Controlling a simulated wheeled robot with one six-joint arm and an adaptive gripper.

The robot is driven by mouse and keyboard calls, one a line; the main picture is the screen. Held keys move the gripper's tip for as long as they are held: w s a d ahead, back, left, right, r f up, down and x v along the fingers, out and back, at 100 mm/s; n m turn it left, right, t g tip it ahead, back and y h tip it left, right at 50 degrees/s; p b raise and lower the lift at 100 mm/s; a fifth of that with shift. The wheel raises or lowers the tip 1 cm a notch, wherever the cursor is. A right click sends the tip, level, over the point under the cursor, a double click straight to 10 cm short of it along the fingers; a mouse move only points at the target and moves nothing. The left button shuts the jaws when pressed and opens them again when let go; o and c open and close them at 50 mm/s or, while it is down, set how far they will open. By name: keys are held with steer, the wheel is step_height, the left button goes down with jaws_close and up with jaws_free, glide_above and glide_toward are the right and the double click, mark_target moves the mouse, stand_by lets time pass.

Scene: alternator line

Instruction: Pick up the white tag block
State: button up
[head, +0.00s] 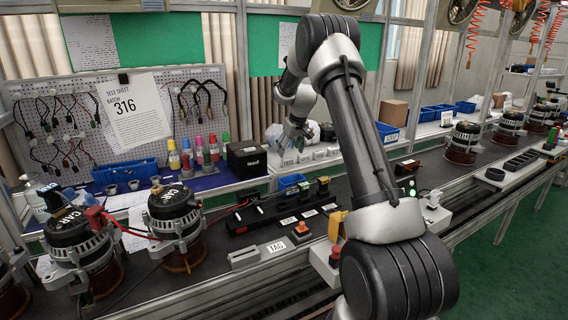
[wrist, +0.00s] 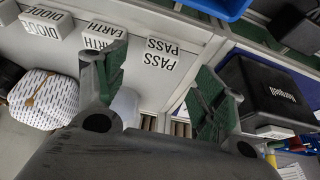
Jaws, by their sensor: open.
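White blocks with black print stand on a pale shelf under my gripper in the wrist view: a PASS block (wrist: 162,54), an EARTH block (wrist: 102,36) and a DIODE block (wrist: 46,22). In the head view the row of white blocks (head: 320,154) is small and its print unreadable. A white TAG label (head: 277,246) lies by the bench's front edge, beside a pale slotted block (head: 243,258). Which piece is the tag block I cannot tell. My gripper (wrist: 160,75) is open and empty, its green-padded fingers on either side of the PASS block in the picture; it also shows in the head view (head: 294,138).
A black box (wrist: 265,95) and a blue bin (wrist: 222,6) flank the blocks. A white patterned bundle (wrist: 42,98) lies left. On the bench are alternators (head: 174,222), a black strip (head: 280,208) and coloured bottles (head: 198,150).

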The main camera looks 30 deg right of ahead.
mark_target(288, 158)
steer(key=x, duration=0.5)
steer(key=shift+f, duration=0.3)
steer(key=c, duration=1)
